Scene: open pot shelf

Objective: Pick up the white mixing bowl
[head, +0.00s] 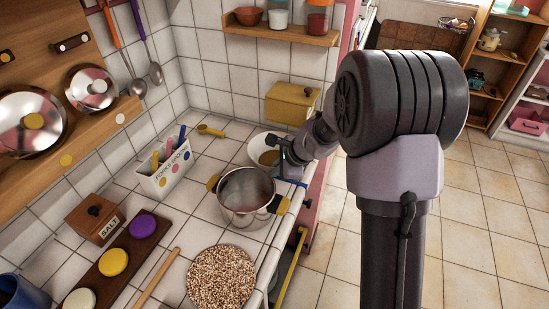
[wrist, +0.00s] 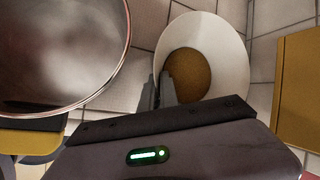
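The white mixing bowl (head: 256,142), with a brown area at its bottom, is on the tiled counter beyond the steel pot, partly hidden by my gripper. It also shows at the top middle of the wrist view (wrist: 226,52). My gripper (head: 277,160) is at the bowl's near right side in the head view. In the wrist view, its two dark fingers (wrist: 160,88) are close together at the bowl's left edge, with the rim between them. They look shut on the rim, though the contact itself is hard to see. The bowl shows no clear lift from the counter.
A steel pot (head: 245,192) with yellow handles stands close beside the bowl and gripper. A yellow box (head: 290,104) is behind the bowl, under a wall shelf (head: 281,32). A white utensil holder (head: 166,176) and a speckled round mat (head: 221,278) are also on the counter.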

